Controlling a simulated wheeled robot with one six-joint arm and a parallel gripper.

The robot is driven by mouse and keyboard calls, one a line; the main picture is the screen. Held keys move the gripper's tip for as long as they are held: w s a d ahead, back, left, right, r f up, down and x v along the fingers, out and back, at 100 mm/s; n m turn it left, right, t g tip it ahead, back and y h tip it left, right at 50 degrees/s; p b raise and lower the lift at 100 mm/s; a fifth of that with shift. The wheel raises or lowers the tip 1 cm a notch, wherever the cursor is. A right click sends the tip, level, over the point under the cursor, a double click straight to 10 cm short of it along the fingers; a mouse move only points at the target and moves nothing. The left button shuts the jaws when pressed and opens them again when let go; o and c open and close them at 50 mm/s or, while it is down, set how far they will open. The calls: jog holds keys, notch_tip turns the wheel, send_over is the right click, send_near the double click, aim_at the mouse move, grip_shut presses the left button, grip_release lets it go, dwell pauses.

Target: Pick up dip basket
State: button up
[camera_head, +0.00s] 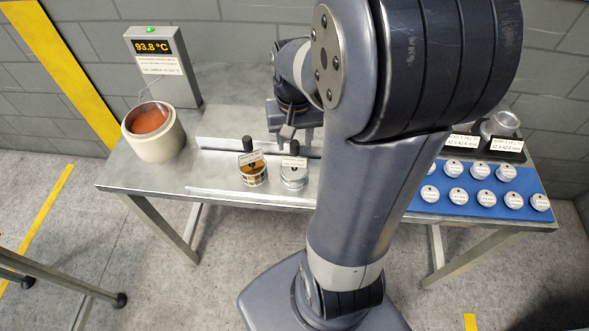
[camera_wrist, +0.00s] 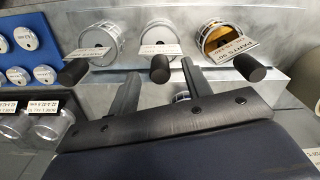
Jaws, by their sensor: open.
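Three small round metal baskets with upright black-knobbed handles and white tags stand in a row on the metal table. In the wrist view they are a left basket (camera_wrist: 97,42), a middle basket (camera_wrist: 158,38) and a right basket with gold-coloured contents (camera_wrist: 216,38). In the head view the gold one (camera_head: 253,173) and a silver one (camera_head: 294,178) show; my arm hides the third. My gripper (camera_head: 287,136) is open and empty behind the silver basket. In the wrist view its fingers (camera_wrist: 160,72) appear on either side of the middle basket's black knob; contact cannot be told.
A cream pot (camera_head: 156,143) with orange-brown contents stands at the left, by a display (camera_head: 155,60) reading 93.8 °C. A blue mat (camera_head: 475,203) with several labelled round pieces lies at the right, before black holders (camera_head: 485,146). A wall stands behind the table.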

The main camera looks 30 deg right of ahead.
jog(key=shift+f, duration=1.15)
grip_shut()
dwell(0.5)
jog(key=shift+w+r, duration=0.15)
